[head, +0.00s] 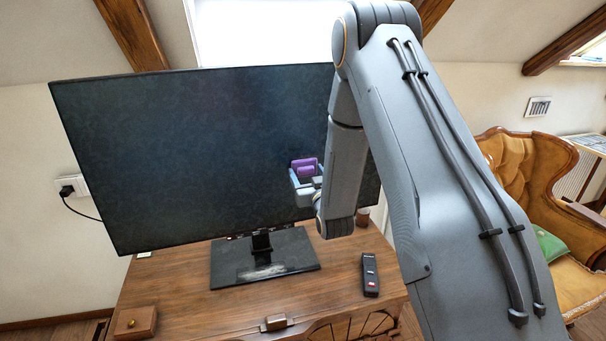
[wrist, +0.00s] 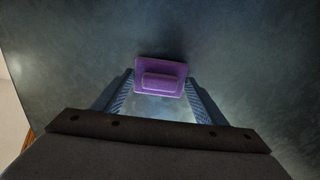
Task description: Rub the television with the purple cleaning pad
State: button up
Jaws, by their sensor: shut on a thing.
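The television (head: 190,150) stands on a wooden desk, its wide dark screen facing me with a mottled, smudgy look. Its screen also fills most of the wrist view (wrist: 240,50). My gripper (head: 304,176) is in front of the right part of the screen, shut on the purple cleaning pad (head: 304,165). In the wrist view, the purple pad (wrist: 160,72) sits at the fingertips, its flat face toward the screen. A dark shadow lies just above it. The pad is at or very close to the screen; I cannot tell if it touches.
The desk (head: 180,290) holds a black remote (head: 370,274), a small wooden box (head: 135,322) at the left and a brown cup (head: 363,216) partly behind my arm. An orange armchair (head: 525,165) with a green cushion stands at the right. A socket with a plugged cable (head: 70,189) is on the left wall.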

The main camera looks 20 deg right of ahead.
aim_at(315, 168)
jog(key=d+b, duration=0.1)
jog(key=d, duration=0.6)
jog(key=shift+w, duration=0.45)
jog(key=shift+w+a+b, duration=0.15)
jog(key=shift+a+b, duration=0.2)
jog(key=shift+a, duration=1.45)
jog(key=a, duration=0.7)
jog(key=shift+a+b, duration=0.15)
jog(key=shift+b, duration=0.15)
jog(key=s+p, duration=0.1)
jog(key=s, duration=0.5)
jog(key=shift+s, duration=0.15)
jog(key=shift+s, duration=0.1)
